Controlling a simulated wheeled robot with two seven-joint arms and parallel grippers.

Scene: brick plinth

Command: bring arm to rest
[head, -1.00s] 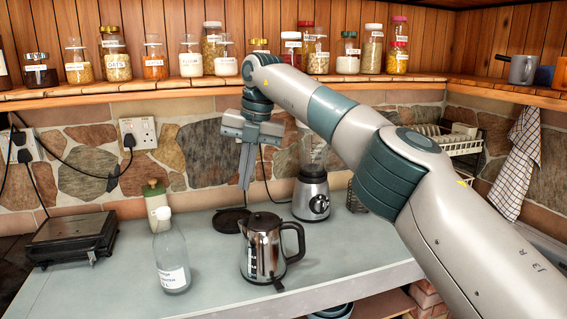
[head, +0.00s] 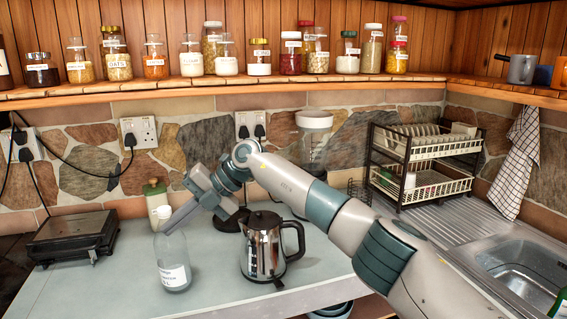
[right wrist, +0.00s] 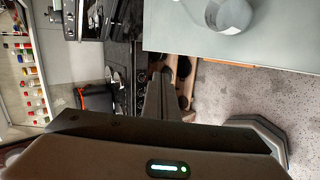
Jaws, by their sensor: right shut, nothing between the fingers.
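My right gripper (head: 172,226) is in the head view, with its arm coming in from the right. It points down and to the left, with its fingers shut and empty. The fingertips overlap the upper part of the clear labelled bottle (head: 174,275) in the picture; I cannot tell whether they touch it. The right wrist view shows the shut fingers (right wrist: 158,98) beyond the worktop's edge in the picture. My left gripper is not in view.
A steel kettle (head: 262,252) stands on the worktop (head: 110,285) below the forearm. The blender (head: 313,122) is partly hidden by my arm. A dish rack (head: 420,165) and sink (head: 525,270) are at right.

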